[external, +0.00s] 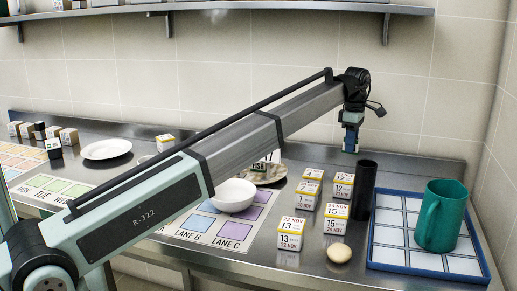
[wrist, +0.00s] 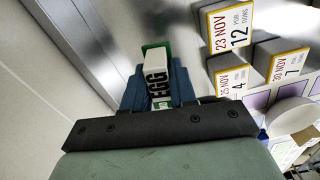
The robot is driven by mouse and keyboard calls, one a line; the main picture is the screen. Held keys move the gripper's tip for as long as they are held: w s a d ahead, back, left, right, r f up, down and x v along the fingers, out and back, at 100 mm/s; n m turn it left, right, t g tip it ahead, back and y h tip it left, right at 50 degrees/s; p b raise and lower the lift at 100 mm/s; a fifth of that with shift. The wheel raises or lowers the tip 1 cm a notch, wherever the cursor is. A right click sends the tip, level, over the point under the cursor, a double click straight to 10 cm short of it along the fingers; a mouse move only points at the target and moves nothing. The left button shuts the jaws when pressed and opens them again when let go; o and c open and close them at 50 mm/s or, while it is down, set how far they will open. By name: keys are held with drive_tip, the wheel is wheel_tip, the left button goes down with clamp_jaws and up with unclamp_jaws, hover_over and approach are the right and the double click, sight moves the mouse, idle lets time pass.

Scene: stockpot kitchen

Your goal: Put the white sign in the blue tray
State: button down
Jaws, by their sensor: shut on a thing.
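My gripper (external: 350,143) is raised above the back of the steel counter, left of the blue tray. In the wrist view its blue fingers (wrist: 158,92) are shut on a white sign (wrist: 156,72) with black letters reading EGG and a green end. The held sign cannot be made out in the external view. The blue tray (external: 428,270) lies at the counter's right end. It has a blue rim and a white gridded floor. A green mug (external: 437,222) stands in its right part; its left and back cells are bare.
A black cylinder (external: 363,191) stands at the tray's left edge. Several date-labelled blocks (external: 290,233) and a pale round item (external: 340,253) are left of it. A white bowl (external: 234,195) and a FISH sign (external: 259,170) on a plate are farther left.

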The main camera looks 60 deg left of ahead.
sight(406, 209)
drive_tip(key=w+d+m, duration=0.2)
drive_tip(key=w+d, duration=0.1)
drive_tip(key=d, duration=2)
drive_tip(key=shift+s+d+f+n, duration=0.1)
drive_tip(key=shift+f+n, duration=0.55)
drive_tip(key=shift+f, duration=0.95)
drive_tip(key=shift+w+d+f+n, duration=0.1)
drive_tip(key=shift+f+n, duration=0.6)
drive_tip(key=shift+f, duration=0.85)
drive_tip(key=shift+s+f+n, duration=0.1)
drive_tip(key=shift+f+n, duration=0.55)
drive_tip(key=shift+f, duration=0.95)
drive_tip(key=shift+f, duration=0.15)
drive_tip(key=c, duration=0.9)
unclamp_jaws()
wheel_tip(406, 209, up, 12)
drive_tip(key=shift+r, duration=0.2)
